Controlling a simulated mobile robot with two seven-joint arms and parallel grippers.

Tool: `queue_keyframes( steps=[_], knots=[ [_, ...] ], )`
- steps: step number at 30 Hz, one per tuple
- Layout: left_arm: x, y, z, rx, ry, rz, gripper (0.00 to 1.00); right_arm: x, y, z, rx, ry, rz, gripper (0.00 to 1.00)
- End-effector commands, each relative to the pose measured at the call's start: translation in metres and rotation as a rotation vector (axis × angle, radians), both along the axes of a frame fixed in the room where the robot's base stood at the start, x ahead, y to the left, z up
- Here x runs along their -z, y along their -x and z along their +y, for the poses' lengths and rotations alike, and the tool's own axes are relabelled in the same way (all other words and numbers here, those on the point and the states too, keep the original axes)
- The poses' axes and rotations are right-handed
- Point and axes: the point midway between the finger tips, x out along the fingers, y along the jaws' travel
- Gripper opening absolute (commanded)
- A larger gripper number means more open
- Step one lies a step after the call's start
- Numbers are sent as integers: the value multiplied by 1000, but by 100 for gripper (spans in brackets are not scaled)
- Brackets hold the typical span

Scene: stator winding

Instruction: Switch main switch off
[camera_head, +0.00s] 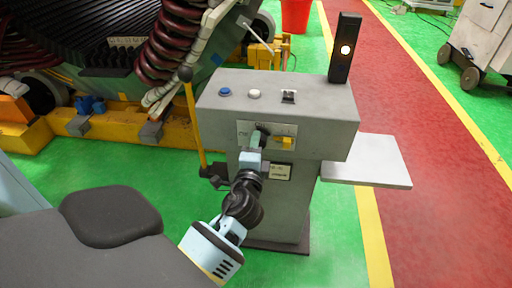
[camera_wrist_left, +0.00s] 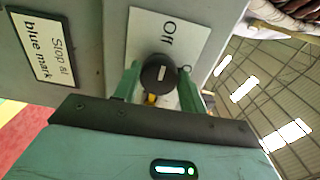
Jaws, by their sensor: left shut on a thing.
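The main switch is a round black knob (camera_wrist_left: 158,73) with a short white mark, on a pale plate (camera_wrist_left: 165,22) lettered "Off" on the control box front. My left gripper (camera_wrist_left: 159,88) has its two green fingers on either side of the knob and is shut on it. A small yellow piece (camera_wrist_left: 151,99) shows below the knob, between the fingers. In the head view my left gripper (camera_head: 256,150) reaches the front plate of the grey control box (camera_head: 330,135) and partly hides the knob. The rest of the plate's lettering is covered. My right gripper is not in view.
The box top carries a blue button (camera_head: 225,91), a white button (camera_head: 254,94), a small rocker (camera_head: 288,96) and a black post with a lit lamp (camera_head: 345,48). A yellow lever (camera_head: 194,125) stands at its left and a grey shelf (camera_head: 370,162) juts out right. A "Stop at blue mark" label (camera_wrist_left: 44,47) is near the knob.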

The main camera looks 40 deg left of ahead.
Motion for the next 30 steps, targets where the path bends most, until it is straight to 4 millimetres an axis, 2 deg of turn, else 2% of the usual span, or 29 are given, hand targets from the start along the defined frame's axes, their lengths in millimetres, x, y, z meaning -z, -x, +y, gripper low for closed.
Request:
queue_keyframes(
  steps=[9,10,15,30],
  knots=[
    [0,0,0,1,6,-1,19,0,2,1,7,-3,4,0],
    [1,0,-1,1,6,-1,43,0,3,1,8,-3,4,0],
    [0,0,0,1,5,-1,63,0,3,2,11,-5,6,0],
    [-1,0,0,1,-17,10,63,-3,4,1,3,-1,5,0]
  ],
)
